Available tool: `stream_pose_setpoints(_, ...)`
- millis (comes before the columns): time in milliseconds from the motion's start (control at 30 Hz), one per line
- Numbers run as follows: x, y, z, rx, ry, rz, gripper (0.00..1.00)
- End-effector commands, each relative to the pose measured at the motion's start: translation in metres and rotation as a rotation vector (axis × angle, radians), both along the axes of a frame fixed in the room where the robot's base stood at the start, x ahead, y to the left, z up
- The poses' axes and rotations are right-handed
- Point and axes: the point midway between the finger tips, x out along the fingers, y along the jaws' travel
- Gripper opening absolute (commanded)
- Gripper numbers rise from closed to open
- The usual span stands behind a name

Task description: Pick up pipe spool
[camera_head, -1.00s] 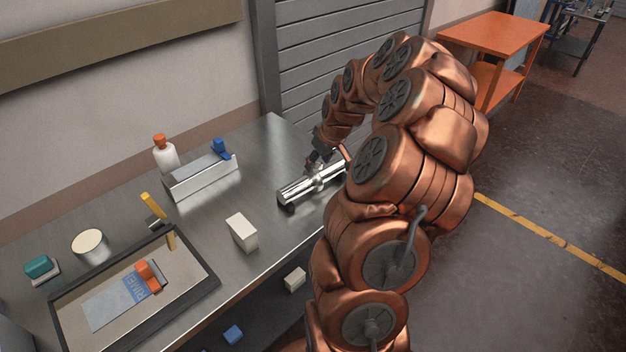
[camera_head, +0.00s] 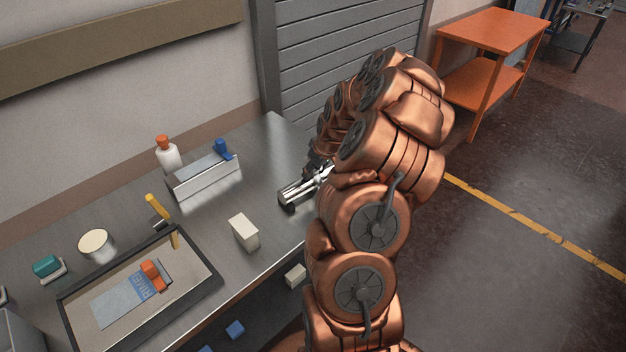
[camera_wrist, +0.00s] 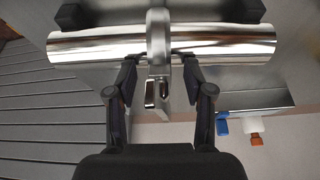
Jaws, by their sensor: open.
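The pipe spool (camera_wrist: 95,43) is a shiny metal tube with a raised collar at its middle. In the head view the spool (camera_head: 293,193) lies on the metal bench, partly hidden behind my arm. In the wrist view it runs across the top of the picture, with dark supports at both ends. My gripper (camera_wrist: 158,62) is open, one finger on each side of the middle collar. The fingertips reach the tube's near edge; I cannot tell whether they touch it. In the head view my gripper is mostly hidden by the arm.
On the bench (camera_head: 205,228) stand a white block (camera_head: 244,232), a metal holder with a blue part (camera_head: 203,177), an orange-capped bottle (camera_head: 167,154), a round tin (camera_head: 95,244) and a dark-framed tray (camera_head: 213,285). A shutter (camera_head: 335,45) stands behind. An orange table (camera_head: 492,35) is at right.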

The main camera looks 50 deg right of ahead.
Motion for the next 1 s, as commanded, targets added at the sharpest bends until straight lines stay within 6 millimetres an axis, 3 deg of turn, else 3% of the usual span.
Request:
stream_pose_setpoints(100, 0.0000, 0.0000, 0.0000, 0.000, 0.000, 0.000, 0.52)
stream_pose_setpoints(600, -0.0001, 0.0003, 0.0001, 0.000, 0.000, 0.000, 0.00)
stream_pose_setpoints(1000, -0.0001, 0.0003, 0.0001, 0.001, 0.000, 0.000, 0.00)
